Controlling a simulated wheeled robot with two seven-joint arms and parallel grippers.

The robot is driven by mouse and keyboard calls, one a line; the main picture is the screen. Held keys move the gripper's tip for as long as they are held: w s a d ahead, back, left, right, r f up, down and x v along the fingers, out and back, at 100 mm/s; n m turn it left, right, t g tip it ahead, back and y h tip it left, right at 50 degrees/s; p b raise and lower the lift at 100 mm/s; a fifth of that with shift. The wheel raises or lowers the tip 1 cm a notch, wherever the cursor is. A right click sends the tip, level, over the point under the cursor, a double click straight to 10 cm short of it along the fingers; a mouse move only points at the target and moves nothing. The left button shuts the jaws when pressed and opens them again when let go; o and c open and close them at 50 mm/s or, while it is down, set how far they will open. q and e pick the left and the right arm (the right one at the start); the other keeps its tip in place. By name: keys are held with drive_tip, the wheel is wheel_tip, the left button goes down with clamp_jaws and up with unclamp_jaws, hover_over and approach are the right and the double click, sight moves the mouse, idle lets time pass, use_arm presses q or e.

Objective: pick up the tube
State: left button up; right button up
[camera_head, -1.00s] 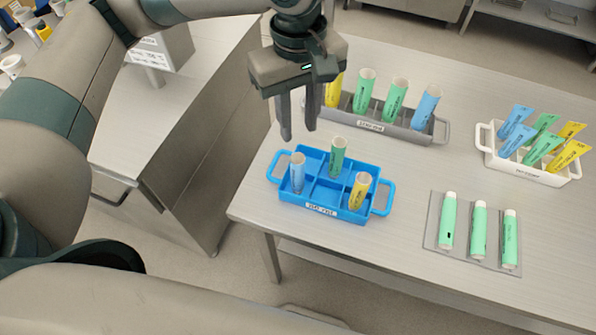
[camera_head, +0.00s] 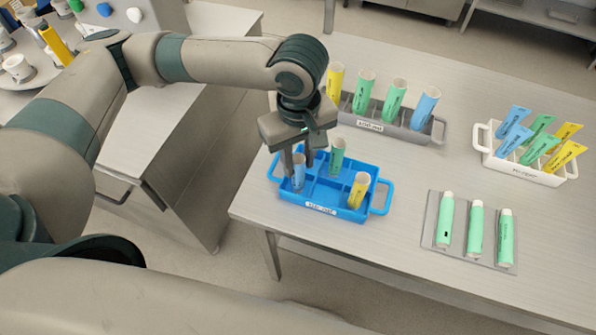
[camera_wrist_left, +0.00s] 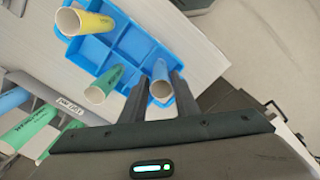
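The blue tray (camera_head: 325,190) with compartments stands near the table's left edge and holds upright tubes. A blue tube (camera_head: 298,180) is in its left end, a green tube (camera_head: 337,158) at the back, and a yellow tube (camera_head: 359,190) at the right. My left gripper (camera_head: 299,165) is open and points down over the blue tube. In the left wrist view, the blue tube's open end (camera_wrist_left: 161,89) shows between the two fingers (camera_wrist_left: 161,82), with a gap visible to each side. I cannot tell whether either finger touches it. My right gripper is not in view.
A grey rack (camera_head: 409,131) with upright tubes stands behind the blue tray. A white rack (camera_head: 518,172) with several flat tubes is at the right. Green tubes (camera_head: 475,229) lie on a grey mat (camera_head: 430,222) at the front. The table between is clear.

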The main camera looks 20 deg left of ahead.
sight(298, 174)
use_arm(q)
drive_tip(key=shift+a+f+p, duration=0.1)
drive_tip(key=shift+f+p, duration=0.6)
drive_tip(key=shift+f, duration=1.9)
drive_tip(key=shift+c, duration=0.4)
drive_tip(key=c, duration=0.6)
